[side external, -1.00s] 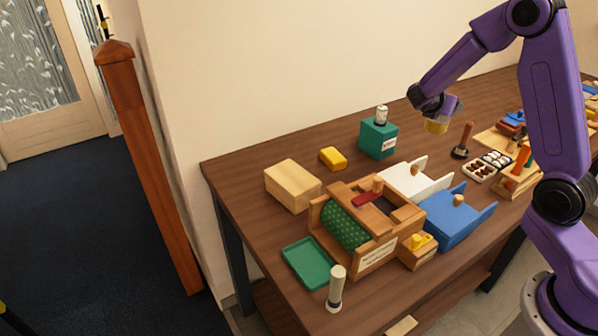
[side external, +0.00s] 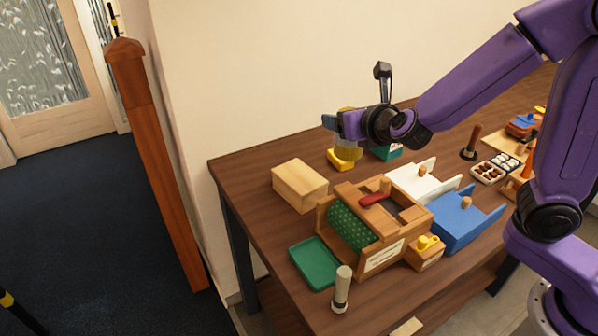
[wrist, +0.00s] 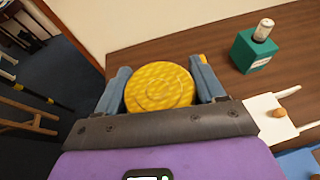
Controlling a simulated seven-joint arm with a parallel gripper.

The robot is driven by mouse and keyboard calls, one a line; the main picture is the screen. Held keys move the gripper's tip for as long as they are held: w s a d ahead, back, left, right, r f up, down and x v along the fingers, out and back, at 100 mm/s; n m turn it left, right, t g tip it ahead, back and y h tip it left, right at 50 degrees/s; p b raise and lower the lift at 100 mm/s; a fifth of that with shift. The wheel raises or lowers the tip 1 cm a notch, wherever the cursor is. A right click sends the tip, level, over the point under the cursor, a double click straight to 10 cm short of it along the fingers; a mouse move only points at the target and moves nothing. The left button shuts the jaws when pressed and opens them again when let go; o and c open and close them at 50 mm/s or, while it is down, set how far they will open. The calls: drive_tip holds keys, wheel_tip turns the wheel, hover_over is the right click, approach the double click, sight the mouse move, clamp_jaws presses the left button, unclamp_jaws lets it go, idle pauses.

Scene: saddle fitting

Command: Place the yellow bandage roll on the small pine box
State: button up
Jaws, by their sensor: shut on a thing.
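The yellow bandage roll (wrist: 160,86) shows its round, spiral-marked end in the wrist view, between the blue fingers of my gripper (wrist: 161,78). My gripper (side external: 346,132) is shut on it. The small pine box (side external: 300,186), a pale wooden block with a flat, bare top, stands at the left back of the table, lower and to the left of my gripper. The box is not visible in the wrist view.
A wooden stand with a green roller (side external: 352,222) is in front of the pine box. A green tray (side external: 314,262) lies at the front left.

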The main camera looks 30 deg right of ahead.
drive_tip(key=shift+w+a+f, duration=0.65)
drive_tip(key=shift+w+f, duration=1.5)
drive_tip(key=shift+w, duration=0.1)
drive_tip(key=shift+w+a+f, duration=0.65)
drive_tip(key=shift+w+f, duration=1.5)
drive_tip(key=shift+w, duration=0.05)
drive_tip(key=shift+w+a+f, duration=0.65)
drive_tip(key=shift+w+f, duration=1.5)
drive_tip(key=shift+w, duration=0.1)
drive_tip(key=shift+f, duration=0.2)
drive_tip(key=o, duration=1.1)
drive_tip(key=shift+c, duration=0.2)
drive_tip(key=shift+r, duration=0.1)
